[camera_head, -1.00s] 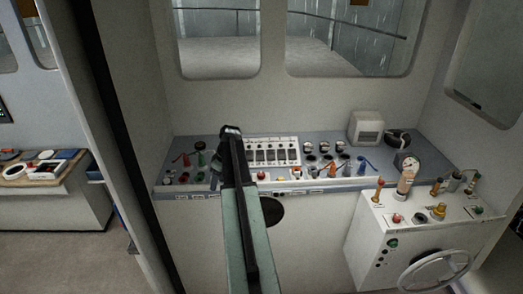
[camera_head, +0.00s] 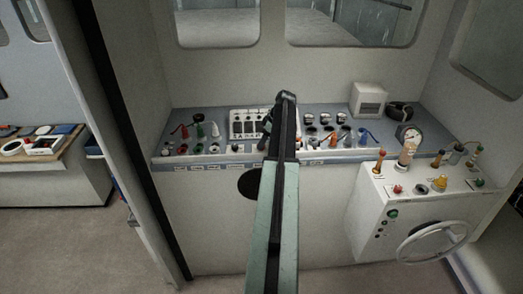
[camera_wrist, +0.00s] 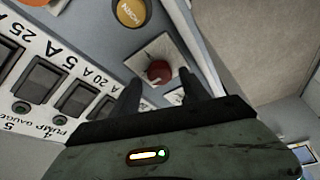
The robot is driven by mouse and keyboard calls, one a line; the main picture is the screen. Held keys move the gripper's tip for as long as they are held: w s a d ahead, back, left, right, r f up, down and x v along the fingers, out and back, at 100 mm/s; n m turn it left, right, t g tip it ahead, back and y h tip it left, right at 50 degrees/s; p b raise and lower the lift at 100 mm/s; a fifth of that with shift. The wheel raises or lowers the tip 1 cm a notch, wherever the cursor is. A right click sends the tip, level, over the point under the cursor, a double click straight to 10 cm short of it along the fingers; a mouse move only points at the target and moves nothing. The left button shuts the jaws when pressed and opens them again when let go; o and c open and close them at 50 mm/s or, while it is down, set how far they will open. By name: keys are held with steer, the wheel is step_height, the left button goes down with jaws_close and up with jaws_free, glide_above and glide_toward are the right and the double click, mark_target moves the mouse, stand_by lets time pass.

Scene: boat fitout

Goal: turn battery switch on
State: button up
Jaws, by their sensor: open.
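In the wrist view, a red round knob (camera_wrist: 159,72) on a square pale plate sits on the grey console; it looks like the battery switch, but its label is not readable. My gripper (camera_wrist: 158,84) is open, its two dark fingers apart on either side of the knob in the picture, with nothing held. I cannot tell whether they touch the panel. In the head view, my gripper (camera_head: 284,97) is over the middle of the console (camera_head: 222,158), and my arm hides the knob there.
A yellow HORN button (camera_wrist: 131,12) is near the knob. A white panel of black rocker switches (camera_wrist: 40,78) lies to the left. Several coloured levers (camera_head: 340,136) stand to the right of my arm. A white box with a handwheel (camera_head: 432,242) stands at the right.

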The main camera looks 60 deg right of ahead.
steer(key=shift+b+x, duration=0.3)
steer(key=shift+x, duration=0.6)
steer(key=shift+r, duration=0.1)
jaws_close()
